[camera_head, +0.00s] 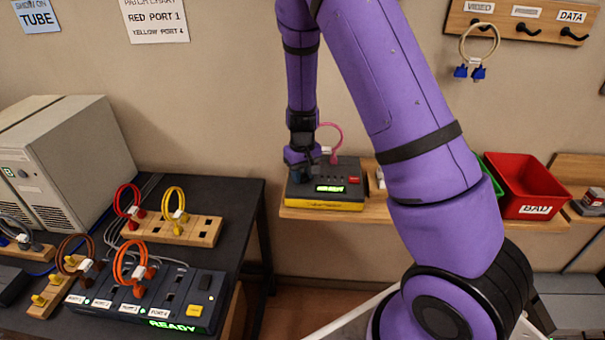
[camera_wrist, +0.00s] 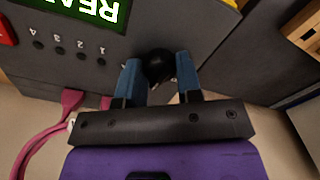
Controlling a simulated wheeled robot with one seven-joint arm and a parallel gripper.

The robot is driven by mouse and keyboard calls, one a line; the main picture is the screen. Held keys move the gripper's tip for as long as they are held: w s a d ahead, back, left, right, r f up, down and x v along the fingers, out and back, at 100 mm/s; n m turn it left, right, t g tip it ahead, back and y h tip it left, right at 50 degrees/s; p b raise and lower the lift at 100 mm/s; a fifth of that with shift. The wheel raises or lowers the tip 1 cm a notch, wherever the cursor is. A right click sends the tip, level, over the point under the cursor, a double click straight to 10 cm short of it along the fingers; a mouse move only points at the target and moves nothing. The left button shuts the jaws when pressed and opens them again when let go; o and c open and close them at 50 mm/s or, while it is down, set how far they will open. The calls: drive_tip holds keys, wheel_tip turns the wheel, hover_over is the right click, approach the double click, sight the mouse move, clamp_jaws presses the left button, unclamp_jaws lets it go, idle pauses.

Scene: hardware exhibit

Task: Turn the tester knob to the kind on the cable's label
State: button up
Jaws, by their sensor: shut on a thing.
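The tester (camera_head: 325,190) is a dark grey box with a yellow lower edge on the wooden shelf, its green display lit. In the wrist view its display (camera_wrist: 85,8) is upside down and cut off, showing "REA". The black round knob (camera_wrist: 158,64) sits between the two blue fingers of my gripper (camera_wrist: 159,78), which is shut on it. In the head view my gripper (camera_head: 302,160) is at the tester's left rear, and the knob is hidden. A pink cable (camera_head: 336,132) is plugged into the tester; it also shows in the wrist view (camera_wrist: 38,142). Its label is not readable.
A red bin (camera_head: 525,185) marked "BAD" stands right on the shelf, beside a partly hidden green bin. A dark table (camera_head: 235,190) at left holds cable racks and a "READY" panel (camera_head: 150,300). A cable hangs on the wall rack (camera_head: 530,20).

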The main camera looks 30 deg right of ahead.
sight(302, 173)
drive_tip(key=m, duration=0.4)
drive_tip(key=shift+m, duration=2.2)
drive_tip(key=o, duration=0.9)
drive_tip(key=shift+o, duration=0.2)
wheel_tip(302, 173, up, 11)
